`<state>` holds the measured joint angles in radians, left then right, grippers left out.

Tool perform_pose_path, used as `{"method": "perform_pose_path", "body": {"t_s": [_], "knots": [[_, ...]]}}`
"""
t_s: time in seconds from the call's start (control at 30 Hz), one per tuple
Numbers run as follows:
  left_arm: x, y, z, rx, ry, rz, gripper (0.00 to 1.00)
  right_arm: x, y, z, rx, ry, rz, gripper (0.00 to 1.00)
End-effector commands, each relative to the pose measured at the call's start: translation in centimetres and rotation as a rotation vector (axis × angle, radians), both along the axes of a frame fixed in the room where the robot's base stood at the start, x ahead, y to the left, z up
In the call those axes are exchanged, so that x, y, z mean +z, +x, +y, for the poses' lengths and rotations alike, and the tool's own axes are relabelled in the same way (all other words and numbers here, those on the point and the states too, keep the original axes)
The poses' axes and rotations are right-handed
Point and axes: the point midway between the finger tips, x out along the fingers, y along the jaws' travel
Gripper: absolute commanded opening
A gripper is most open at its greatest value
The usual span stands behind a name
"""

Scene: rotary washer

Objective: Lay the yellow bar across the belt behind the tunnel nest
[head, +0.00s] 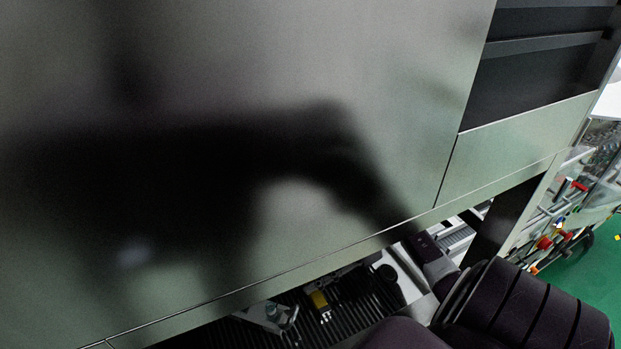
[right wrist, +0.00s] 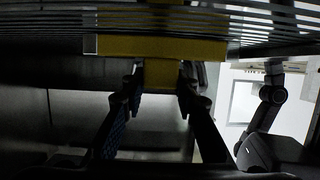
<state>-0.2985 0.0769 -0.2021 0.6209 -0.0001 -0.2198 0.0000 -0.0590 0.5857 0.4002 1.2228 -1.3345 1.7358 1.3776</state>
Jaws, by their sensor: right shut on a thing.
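The yellow bar (right wrist: 160,46) spans the upper middle of the right wrist view, crosswise in front of several dark parallel strips. A yellow block below its middle, seemingly part of it, sits between the fingers of my right gripper (right wrist: 161,80), which is shut on it. My left gripper is not in view. I cannot make out the tunnel nest; the machine's panel hides most of the inside.
A large grey metal panel (head: 420,90) fills most of the head view, with a dark reflection on it. Its lower edge leaves a narrow opening where my right arm (head: 520,310) reaches in. A dark post (head: 508,215) stands to the right. Green floor (head: 600,270) shows at far right.

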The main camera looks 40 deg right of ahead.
Motion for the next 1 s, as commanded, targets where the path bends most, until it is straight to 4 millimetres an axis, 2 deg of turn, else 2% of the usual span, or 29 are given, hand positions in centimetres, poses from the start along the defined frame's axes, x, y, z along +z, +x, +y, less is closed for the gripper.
{"method": "perform_pose_path", "body": {"t_s": [0.07, 0.1, 0.23, 0.57, 0.73, 1.0], "knots": [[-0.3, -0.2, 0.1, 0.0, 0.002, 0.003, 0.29, -0.3, 0.0, 0.0, 0.0, -0.001, 0.0, 0.01], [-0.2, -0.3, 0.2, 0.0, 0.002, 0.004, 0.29, -0.3, 0.0, 0.0, 0.0, -0.001, 0.0, 0.3], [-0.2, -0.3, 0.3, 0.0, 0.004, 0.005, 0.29, -0.3, 0.0, 0.0, 0.0, -0.001, 0.0, 0.44], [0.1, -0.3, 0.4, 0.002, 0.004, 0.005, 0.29, 0.1, 0.0, 0.0, -0.001, 0.001, -0.001, 0.45], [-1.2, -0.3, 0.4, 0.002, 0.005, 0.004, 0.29, 0.2, -0.6, -2.0, -0.002, -0.006, 0.004, 0.45], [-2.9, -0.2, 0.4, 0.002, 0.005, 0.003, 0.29, 1.5, -1.8, -5.9, -0.002, -0.003, 0.003, 0.45]]}}
